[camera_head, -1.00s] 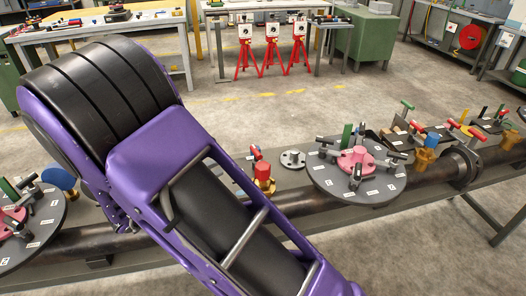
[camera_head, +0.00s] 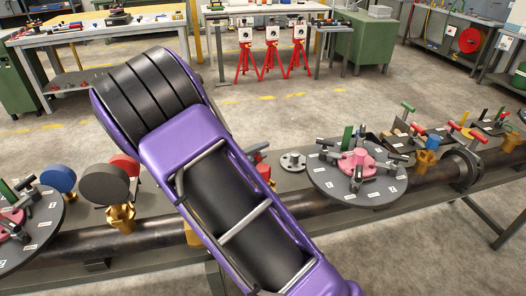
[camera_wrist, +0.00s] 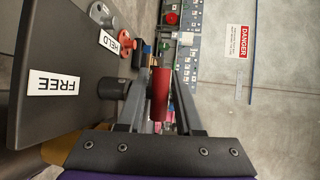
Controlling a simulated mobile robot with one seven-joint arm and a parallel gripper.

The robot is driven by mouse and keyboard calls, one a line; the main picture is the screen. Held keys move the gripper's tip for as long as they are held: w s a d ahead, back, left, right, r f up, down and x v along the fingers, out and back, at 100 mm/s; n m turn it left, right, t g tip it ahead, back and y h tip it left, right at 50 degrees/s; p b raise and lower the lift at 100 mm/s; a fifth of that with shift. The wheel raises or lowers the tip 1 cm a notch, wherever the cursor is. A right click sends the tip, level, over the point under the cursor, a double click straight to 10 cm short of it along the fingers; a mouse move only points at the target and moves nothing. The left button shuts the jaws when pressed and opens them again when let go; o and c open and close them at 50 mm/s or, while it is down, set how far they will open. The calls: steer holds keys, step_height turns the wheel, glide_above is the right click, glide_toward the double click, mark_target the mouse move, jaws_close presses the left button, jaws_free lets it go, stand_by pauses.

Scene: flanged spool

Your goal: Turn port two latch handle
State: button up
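In the wrist view, my gripper (camera_wrist: 162,80) reaches forward with a finger on each side of a red handle-like cylinder (camera_wrist: 160,96). I cannot tell whether the fingers touch it. A dark plate (camera_wrist: 45,110) on the left carries white labels reading FREE (camera_wrist: 54,84) and HELD (camera_wrist: 109,41). A dark round knob (camera_wrist: 115,88) stands at its edge beside the left finger. In the head view my arm hides the gripper. A round dark disc (camera_head: 382,193) right of my arm has a pink hub (camera_head: 357,163) and several dark handles. No port number is readable.
A second disc (camera_head: 45,225) is at the far left. A pipe (camera_head: 150,240) runs along the bench. Blue (camera_head: 58,178), dark (camera_head: 103,185) and red (camera_head: 125,165) round caps stand left of my arm. Open floor (camera_head: 330,110) lies behind the bench.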

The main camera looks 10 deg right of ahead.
steer(key=shift+w+d+f, duration=0.15)
steer(key=shift+w+d, duration=0.25)
steer(key=shift+d, duration=0.2)
jaws_close()
steer(key=shift+s+d+m+g+h+b, duration=0.15)
steer(key=shift+m+g+h+b, duration=0.4)
steer(key=shift+m+g, duration=0.35)
steer(key=shift+s+g, duration=0.15)
steer(key=shift+g, duration=0.35)
jaws_free()
